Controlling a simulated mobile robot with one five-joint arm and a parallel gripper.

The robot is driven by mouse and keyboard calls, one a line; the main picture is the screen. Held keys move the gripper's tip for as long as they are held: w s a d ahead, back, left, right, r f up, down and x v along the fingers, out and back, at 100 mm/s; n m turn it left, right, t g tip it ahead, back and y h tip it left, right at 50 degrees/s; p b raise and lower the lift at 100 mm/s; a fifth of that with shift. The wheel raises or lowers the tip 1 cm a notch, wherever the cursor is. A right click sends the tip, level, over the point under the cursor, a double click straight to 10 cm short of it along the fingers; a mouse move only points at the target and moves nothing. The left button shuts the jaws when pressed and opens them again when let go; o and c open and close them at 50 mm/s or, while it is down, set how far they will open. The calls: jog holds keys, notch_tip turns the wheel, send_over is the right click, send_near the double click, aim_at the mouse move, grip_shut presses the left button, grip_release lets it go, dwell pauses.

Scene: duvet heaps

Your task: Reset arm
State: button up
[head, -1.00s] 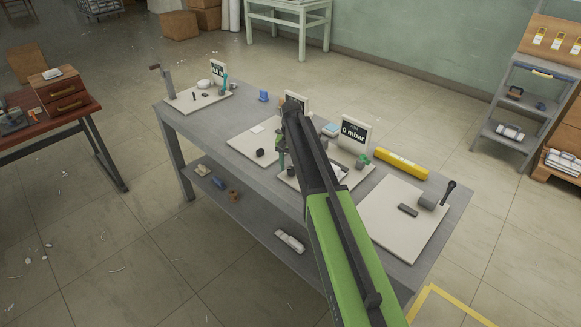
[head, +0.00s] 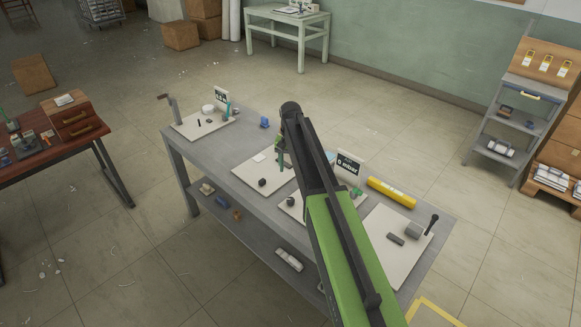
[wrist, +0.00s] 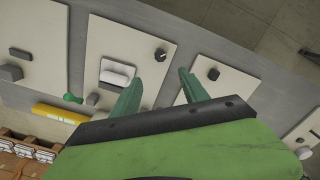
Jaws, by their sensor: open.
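My green and black arm reaches up from the bottom of the head view over the grey workbench (head: 215,157). My gripper (wrist: 158,80) shows in the wrist view as two green fingers set well apart, with nothing between them. In the head view the gripper (head: 282,158) is mostly hidden behind the arm, and only a bit of green shows above the bench.
A yellow cylinder (head: 391,192) lies at the bench's back edge beside a "0 mbar" display (head: 348,166). A red-brown desk (head: 60,158) stands left, a pale green table (head: 287,18) at the back, and a grey shelf ladder (head: 508,115) at right.

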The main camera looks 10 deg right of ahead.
dwell(0.4)
jog(key=s+f+n+b, duration=0.2)
jog(key=s, duration=1.2)
jog(key=s+f+n+b, duration=0.2)
jog(key=s+f+b, duration=0.1)
jog(key=s, duration=1)
jog(key=shift+s+a+f, duration=0.15)
jog(key=shift+s+a, duration=0.05)
jog(key=shift+s, duration=0.15)
